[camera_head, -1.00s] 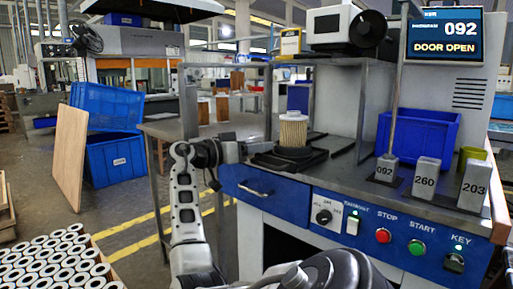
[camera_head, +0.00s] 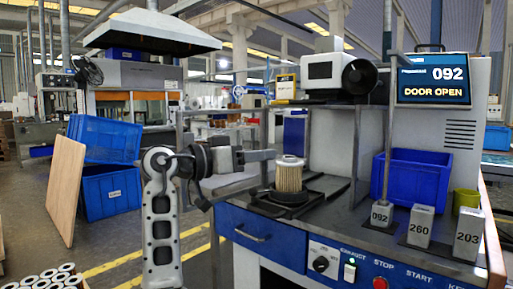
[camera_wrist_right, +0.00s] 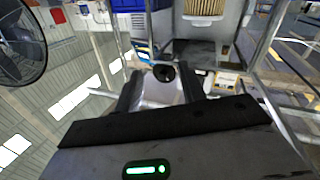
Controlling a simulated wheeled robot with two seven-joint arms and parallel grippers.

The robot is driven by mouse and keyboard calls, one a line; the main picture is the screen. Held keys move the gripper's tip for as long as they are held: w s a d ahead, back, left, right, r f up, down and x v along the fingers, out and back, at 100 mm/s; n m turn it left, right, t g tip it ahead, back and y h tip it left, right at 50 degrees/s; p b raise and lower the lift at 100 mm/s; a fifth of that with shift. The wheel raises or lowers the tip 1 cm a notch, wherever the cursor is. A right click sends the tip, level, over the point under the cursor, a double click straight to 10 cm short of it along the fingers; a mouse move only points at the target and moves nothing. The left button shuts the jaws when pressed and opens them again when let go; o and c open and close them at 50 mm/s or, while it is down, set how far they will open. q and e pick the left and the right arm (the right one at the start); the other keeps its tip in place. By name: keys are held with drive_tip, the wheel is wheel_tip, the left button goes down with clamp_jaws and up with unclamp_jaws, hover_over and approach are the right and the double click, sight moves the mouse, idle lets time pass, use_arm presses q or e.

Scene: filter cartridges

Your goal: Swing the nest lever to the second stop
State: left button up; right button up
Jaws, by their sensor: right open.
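A pleated cream filter cartridge (camera_head: 289,176) stands upright in a round black nest (camera_head: 284,199) on the bench top. The cartridge also shows cut off at the top of the right wrist view (camera_wrist_right: 205,8). I cannot make out the nest lever for certain among the dark parts around the nest. My right gripper (camera_head: 268,155) is just left of the cartridge, near the height of its top, and looks empty. In the right wrist view its dark fingers stand apart (camera_wrist_right: 165,82). My left gripper is not in view.
The screen (camera_head: 434,79) reads 092, DOOR OPEN. A blue bin (camera_head: 413,174) and number blocks 092 (camera_head: 381,214), 260 (camera_head: 420,225) and 203 (camera_head: 467,235) stand at the right. A frame post (camera_head: 357,145) rises right of the nest. A blue drawer (camera_head: 262,236) lies below.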

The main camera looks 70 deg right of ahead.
drive_tip(key=shift+s+a+r, duration=0.3)
drive_tip(key=shift+a+r, duration=0.05)
drive_tip(key=shift+a, duration=0.35)
drive_tip(key=shift+s+a+r, duration=0.25)
drive_tip(key=shift+a+r, duration=0.05)
drive_tip(key=shift+a, duration=0.4)
